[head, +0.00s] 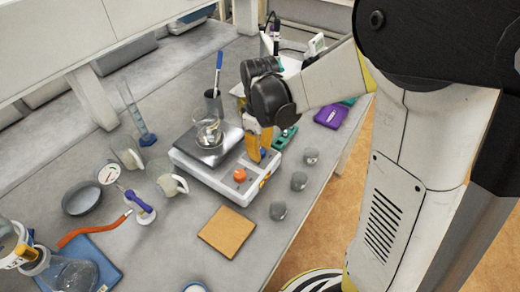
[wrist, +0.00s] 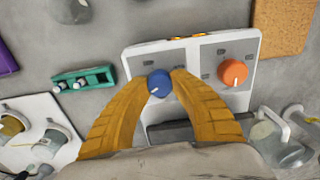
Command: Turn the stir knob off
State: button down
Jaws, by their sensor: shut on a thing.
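A white hotplate stirrer (head: 222,178) stands on the bench in the head view, with a beaker (head: 208,131) on its grey metal plate. Its front panel (wrist: 196,64) carries two knobs. The blue knob (wrist: 159,84) is between the yellow fingertips of my gripper (wrist: 164,80), which is shut on its sides. A white mark on the blue knob points to the lower left in the wrist view. The orange knob (wrist: 233,72) is apart from the fingers, its mark pointing down. In the head view my gripper (head: 262,154) comes down over the panel's far end, beside the orange knob (head: 240,175).
A cork square (head: 228,233) lies in front of the stirrer. Several small grey pieces (head: 299,181) stand to its right. A green rack (wrist: 84,79) is close on the left in the wrist view. Glassware (wrist: 285,138) stands at the lower right there.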

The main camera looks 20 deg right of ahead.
aim_at(260, 151)
jog(key=n, duration=1.3)
dwell(0.5)
jog(key=c, duration=1.1)
grip_release()
jog(key=shift+o, duration=0.2)
notch_tip(260, 151, up, 12)
